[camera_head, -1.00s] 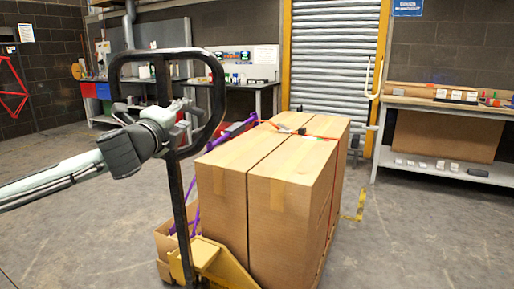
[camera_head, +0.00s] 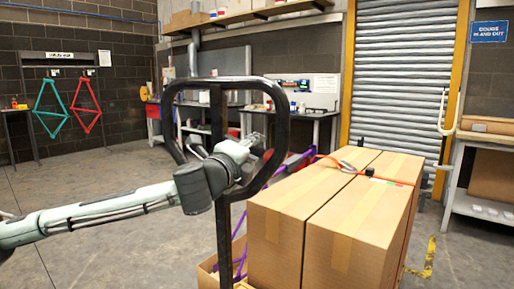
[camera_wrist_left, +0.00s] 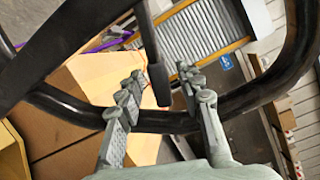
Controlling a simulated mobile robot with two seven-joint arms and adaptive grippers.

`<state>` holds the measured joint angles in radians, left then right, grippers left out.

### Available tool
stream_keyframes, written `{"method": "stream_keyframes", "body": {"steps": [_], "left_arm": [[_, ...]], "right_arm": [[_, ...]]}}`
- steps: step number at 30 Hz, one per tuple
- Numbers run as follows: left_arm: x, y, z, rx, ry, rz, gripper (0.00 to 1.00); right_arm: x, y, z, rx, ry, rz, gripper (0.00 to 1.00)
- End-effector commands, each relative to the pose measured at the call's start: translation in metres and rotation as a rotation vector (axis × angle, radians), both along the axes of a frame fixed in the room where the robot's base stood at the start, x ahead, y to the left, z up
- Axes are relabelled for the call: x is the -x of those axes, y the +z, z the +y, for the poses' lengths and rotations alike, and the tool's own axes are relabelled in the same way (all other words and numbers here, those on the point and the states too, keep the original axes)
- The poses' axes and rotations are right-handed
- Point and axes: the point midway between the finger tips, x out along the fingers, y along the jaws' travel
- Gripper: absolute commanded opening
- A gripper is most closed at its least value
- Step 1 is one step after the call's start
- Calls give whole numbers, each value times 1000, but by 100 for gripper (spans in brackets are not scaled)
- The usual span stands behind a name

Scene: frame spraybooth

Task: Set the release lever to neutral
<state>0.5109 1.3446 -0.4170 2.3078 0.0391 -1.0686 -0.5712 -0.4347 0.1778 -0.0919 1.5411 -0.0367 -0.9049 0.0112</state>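The black looped handle (camera_head: 281,110) of a pallet truck stands upright in the middle of the head view. My left gripper (camera_head: 252,146) is at the handle's loop, its wrist in front of it. In the left wrist view my left gripper (camera_wrist_left: 160,88) has its two grey fingers spread apart. A dark bar, apparently the release lever (camera_wrist_left: 154,55), points down between the fingers, with gaps visible on both sides. The handle's loop (camera_wrist_left: 70,112) passes across behind the fingers. The lever's setting cannot be read. My right gripper is not in view.
Large cardboard boxes (camera_head: 345,215) stand strapped together behind the handle. A workbench (camera_head: 318,117) is at the back, and a shelf unit (camera_head: 485,207) is at the right. The floor (camera_head: 110,240) at the left is open. Green and red frames (camera_head: 88,105) hang at the back left.

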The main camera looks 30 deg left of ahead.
Motion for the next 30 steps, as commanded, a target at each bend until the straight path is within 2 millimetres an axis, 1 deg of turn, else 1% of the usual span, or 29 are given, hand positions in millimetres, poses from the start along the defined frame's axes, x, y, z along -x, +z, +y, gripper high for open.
{"method": "stream_keyframes", "body": {"steps": [11,14,20,21,30], "left_arm": [[1,0,-1,0,0,0,36],[1,0,-1,0,0,0,26],[1,0,-1,0,0,0,1],[1,0,-1,0,0,0,0],[1,0,-1,1,0,0,0]], "right_arm": [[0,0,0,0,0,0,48],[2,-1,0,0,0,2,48],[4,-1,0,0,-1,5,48],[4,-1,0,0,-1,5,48],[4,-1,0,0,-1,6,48]]}}
